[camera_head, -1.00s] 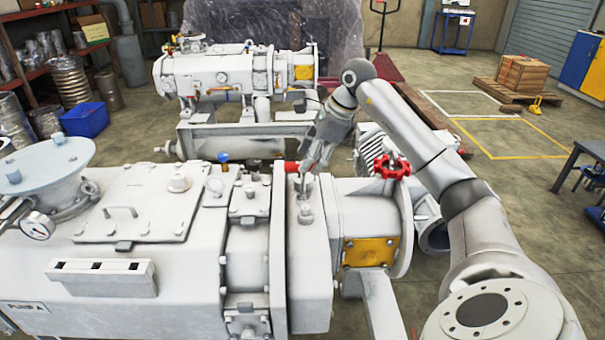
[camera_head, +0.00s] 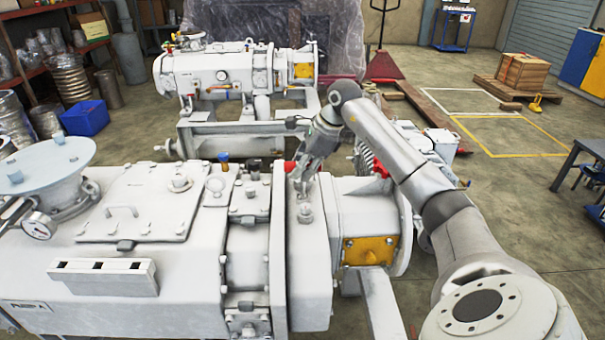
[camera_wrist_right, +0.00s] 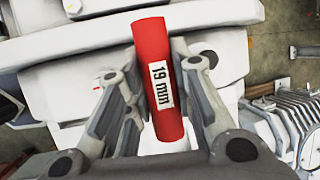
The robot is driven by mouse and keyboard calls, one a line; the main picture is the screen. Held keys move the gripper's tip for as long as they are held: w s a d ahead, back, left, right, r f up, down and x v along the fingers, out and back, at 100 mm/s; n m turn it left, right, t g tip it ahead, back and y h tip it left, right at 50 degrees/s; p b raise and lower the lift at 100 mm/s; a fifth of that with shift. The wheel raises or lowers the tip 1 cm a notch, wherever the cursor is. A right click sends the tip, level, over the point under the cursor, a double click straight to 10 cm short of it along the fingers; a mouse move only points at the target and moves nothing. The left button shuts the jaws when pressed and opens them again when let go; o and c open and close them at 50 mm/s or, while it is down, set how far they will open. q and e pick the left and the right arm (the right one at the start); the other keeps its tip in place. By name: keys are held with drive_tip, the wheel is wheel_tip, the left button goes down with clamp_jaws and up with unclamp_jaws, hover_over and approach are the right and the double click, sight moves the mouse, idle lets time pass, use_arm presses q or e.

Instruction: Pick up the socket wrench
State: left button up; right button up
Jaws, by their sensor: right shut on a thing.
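The socket wrench shows in the right wrist view as a red cylinder (camera_wrist_right: 162,85) with a white "19 mm" label. It passes between the fingers of my right gripper (camera_wrist_right: 164,100), which is shut on it. In the head view, a small red end of the wrench (camera_head: 290,167) shows just left of my right gripper (camera_head: 301,178), above the grey pump (camera_head: 312,262). The rest of the wrench is hidden there by the fingers. I cannot tell whether it still touches the pump. My left gripper is not in view.
The pump carries a pressure gauge (camera_head: 38,226), fittings and a red handwheel (camera_head: 380,168) partly behind my right arm. A second pump (camera_head: 215,72) stands behind. A dark table (camera_head: 578,165) is at the right edge. Open floor (camera_head: 520,190) lies right of the pump.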

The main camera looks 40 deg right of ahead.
drive_tip(key=shift+d+r, duration=0.1)
drive_tip(key=shift+r, duration=0.05)
clamp_jaws()
drive_tip(key=shift+r+p, duration=0.5)
drive_tip(key=shift+p, duration=0.1)
wheel_tip(320, 180, up, 2)
drive_tip(key=shift+p, duration=0.9)
drive_tip(key=s+a+r, duration=0.9)
drive_tip(key=s, duration=0.1)
drive_tip(key=shift+s+a+r+p, duration=0.15)
drive_tip(key=shift+a+r+p, duration=0.2)
drive_tip(key=shift+p, duration=0.05)
idle(0.9)
